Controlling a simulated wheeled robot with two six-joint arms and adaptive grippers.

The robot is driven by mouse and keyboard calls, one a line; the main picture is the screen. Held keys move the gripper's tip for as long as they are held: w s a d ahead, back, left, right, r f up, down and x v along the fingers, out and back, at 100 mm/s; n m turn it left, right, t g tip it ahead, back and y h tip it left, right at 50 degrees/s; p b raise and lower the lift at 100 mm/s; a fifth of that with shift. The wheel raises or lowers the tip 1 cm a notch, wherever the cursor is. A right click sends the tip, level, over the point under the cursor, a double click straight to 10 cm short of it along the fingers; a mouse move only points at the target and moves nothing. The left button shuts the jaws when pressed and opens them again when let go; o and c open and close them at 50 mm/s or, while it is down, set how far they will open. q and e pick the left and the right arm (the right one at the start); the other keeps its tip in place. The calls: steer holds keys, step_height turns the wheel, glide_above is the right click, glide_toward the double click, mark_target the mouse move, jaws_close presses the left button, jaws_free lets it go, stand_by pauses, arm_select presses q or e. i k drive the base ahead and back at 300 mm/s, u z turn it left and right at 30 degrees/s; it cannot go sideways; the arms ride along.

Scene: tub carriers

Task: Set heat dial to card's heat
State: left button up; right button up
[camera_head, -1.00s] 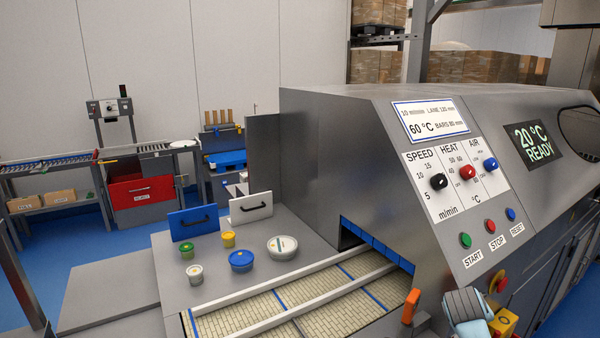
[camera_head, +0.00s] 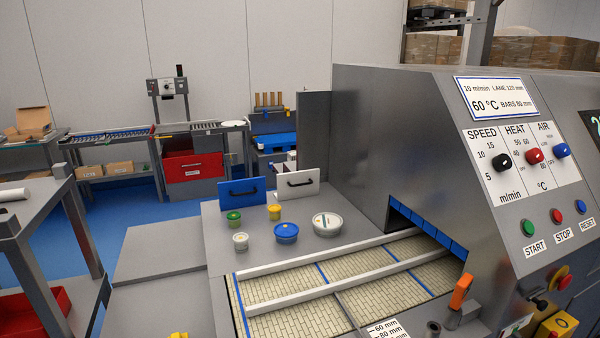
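The card (camera_head: 497,97) on the machine's sloped face reads 10 m/min, lane 120 mm, 60 °C, bars 80 mm. The heat dial (camera_head: 535,156) is a red knob under the word HEAT on the white panel, with numbers such as 40, 50, 60 and 80 around it. Its pointer is too small to read. The black speed dial (camera_head: 502,161) is to its left and the blue air dial (camera_head: 562,150) to its right. Neither of my grippers shows clearly in the head view, and nothing touches the dials.
Green (camera_head: 528,228), red and blue buttons sit below the dials. An orange-handled lever (camera_head: 460,292) and a yellow box (camera_head: 556,326) stand at lower right. Several small tubs (camera_head: 326,224) stand on the grey table left of the conveyor (camera_head: 300,318). A rack with a red bin stands at far left.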

mark_target(534, 156)
steer(key=z, duration=1.45)
